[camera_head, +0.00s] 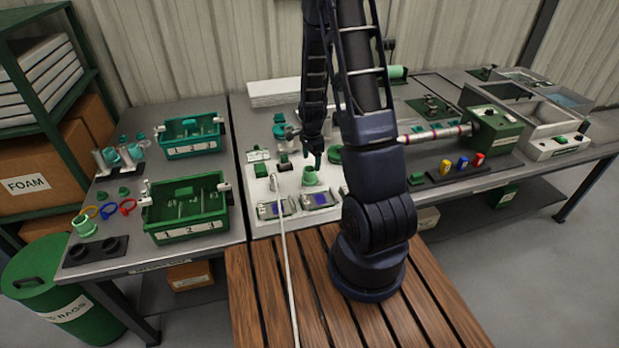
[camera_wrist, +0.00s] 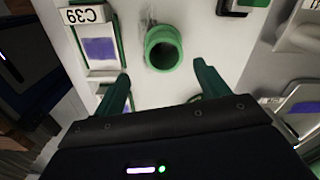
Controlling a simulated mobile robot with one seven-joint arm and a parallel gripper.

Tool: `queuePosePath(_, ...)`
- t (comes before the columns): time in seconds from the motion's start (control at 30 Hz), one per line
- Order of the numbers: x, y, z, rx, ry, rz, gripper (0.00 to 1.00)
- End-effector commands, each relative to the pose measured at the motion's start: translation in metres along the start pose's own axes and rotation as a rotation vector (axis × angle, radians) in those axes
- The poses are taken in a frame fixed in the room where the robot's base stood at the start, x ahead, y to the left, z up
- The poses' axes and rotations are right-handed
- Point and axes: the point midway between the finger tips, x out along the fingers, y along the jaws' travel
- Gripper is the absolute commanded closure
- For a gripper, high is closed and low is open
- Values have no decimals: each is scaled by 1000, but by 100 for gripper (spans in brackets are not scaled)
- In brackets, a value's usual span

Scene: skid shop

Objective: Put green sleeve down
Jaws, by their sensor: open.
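A green sleeve (camera_head: 310,176), a short hollow ring, stands upright on the white board (camera_head: 335,190) on the middle bench. In the wrist view the sleeve (camera_wrist: 163,48) shows its open bore and sits just beyond the fingertips, between their lines. My gripper (camera_head: 317,158) is just above and beside the sleeve in the head view. In the wrist view my gripper (camera_wrist: 163,78) has its two green fingers spread wide with nothing between them. Another pale green sleeve-like part (camera_head: 84,227) stands on the left bench.
Two small devices with blue screens, one device (camera_head: 320,199) near the board's front edge, lie close to the sleeve. Green crates (camera_head: 187,222) stand left; a green machine (camera_head: 490,135) with a shaft stands right.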

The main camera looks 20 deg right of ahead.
Motion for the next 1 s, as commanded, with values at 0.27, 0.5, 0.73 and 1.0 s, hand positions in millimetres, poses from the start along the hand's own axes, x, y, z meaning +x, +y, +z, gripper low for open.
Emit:
queuePosePath(0.27,24,0,0,-1,0,0,26)
queuePosePath(0.5,36,-2,0,-1,0,1,26)
queuePosePath(0.73,62,-7,1,-2,-1,2,26)
queuePosePath(1.0,77,-7,1,-1,0,-1,26)
